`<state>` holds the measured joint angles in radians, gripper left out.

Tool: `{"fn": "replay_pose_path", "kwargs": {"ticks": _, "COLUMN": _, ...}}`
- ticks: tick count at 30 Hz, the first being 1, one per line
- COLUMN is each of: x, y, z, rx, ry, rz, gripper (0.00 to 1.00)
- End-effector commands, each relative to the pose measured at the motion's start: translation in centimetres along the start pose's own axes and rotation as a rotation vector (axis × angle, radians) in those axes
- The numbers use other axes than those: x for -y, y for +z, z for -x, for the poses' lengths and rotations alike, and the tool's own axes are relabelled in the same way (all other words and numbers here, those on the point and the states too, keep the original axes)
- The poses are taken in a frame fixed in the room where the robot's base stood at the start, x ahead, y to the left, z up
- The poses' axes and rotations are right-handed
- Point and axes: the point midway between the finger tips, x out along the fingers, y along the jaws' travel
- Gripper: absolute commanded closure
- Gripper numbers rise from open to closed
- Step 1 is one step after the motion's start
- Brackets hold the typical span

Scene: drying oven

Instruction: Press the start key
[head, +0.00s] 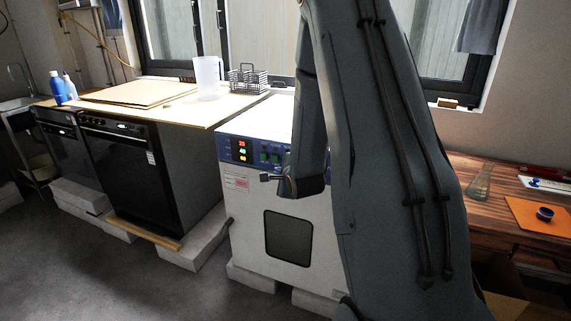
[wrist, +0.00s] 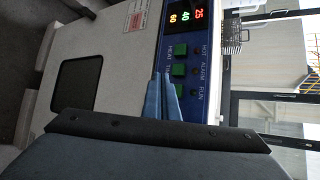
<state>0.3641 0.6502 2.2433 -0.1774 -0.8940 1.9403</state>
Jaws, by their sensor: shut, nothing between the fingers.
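The white drying oven (head: 235,205) stands in the middle of the head view, with a blue control panel (head: 228,146) along its upper front. The panel (wrist: 146,98) appears turned sideways in the wrist view. It carries a lit display (wrist: 186,16) and green keys, one marked HEAT (wrist: 180,54) and another (wrist: 178,70) below it. My gripper (wrist: 163,76) is shut and empty, its pale blue fingertips over the panel just beside the lower visible key. The fingers hide the panel beneath them, including part of the lettering. I cannot tell whether they touch it.
Lamps marked HOT, ALARM and RUN (wrist: 193,92) sit beside the keys. A wooden worktop (head: 225,110) at the left bears a clear jug (head: 208,78) and a wire basket (head: 248,79). A wooden table (head: 485,205) with a flask (head: 479,182) stands at the right.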

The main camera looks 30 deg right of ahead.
Motion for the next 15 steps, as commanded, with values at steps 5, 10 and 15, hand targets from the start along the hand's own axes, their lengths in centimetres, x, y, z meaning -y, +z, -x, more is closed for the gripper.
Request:
{"fn": "replay_pose_path", "kwargs": {"ticks": 5, "x": 1.1, "y": -1.1, "z": -1.5, "rx": -0.001, "ry": -0.001, "rz": -0.001, "gripper": 1.0}}
{"fn": "replay_pose_path", "kwargs": {"ticks": 10, "x": 1.8, "y": -1.7, "z": -2.3, "rx": 0.0, "ry": -0.001, "rz": 0.0, "gripper": 1.0}}
{"fn": "replay_pose_path", "kwargs": {"ticks": 15, "x": 2.0, "y": -2.0, "z": -2.6, "rx": 0.0, "ry": 0.0, "rz": 0.0, "gripper": 1.0}}
